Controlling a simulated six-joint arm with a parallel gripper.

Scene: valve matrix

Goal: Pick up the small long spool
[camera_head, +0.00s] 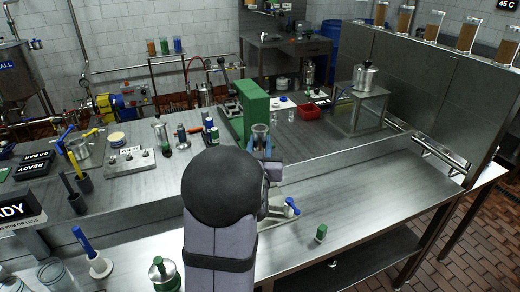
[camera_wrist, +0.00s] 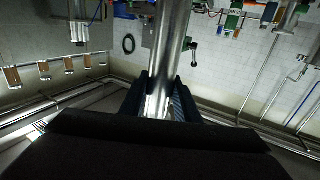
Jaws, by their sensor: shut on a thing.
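My gripper (camera_head: 262,148) is raised over the steel bench, just in front of the green block, with its arm in front of it. In the wrist view my gripper (camera_wrist: 162,98) is shut on a long, shiny metal cylinder, the spool (camera_wrist: 172,40). The spool runs between the two dark fingers and out past the top of the picture. In the head view only a short round metal end of the spool (camera_head: 261,130) shows above the fingers. My arm hides the rest.
A green block (camera_head: 252,107) stands close behind my gripper. A blue-handled valve (camera_head: 289,208) and a small green piece (camera_head: 320,233) are on the front bench (camera_head: 375,205). A red tray (camera_head: 309,111) and a pot on a metal stand (camera_head: 365,78) are further back. The front bench's right part is clear.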

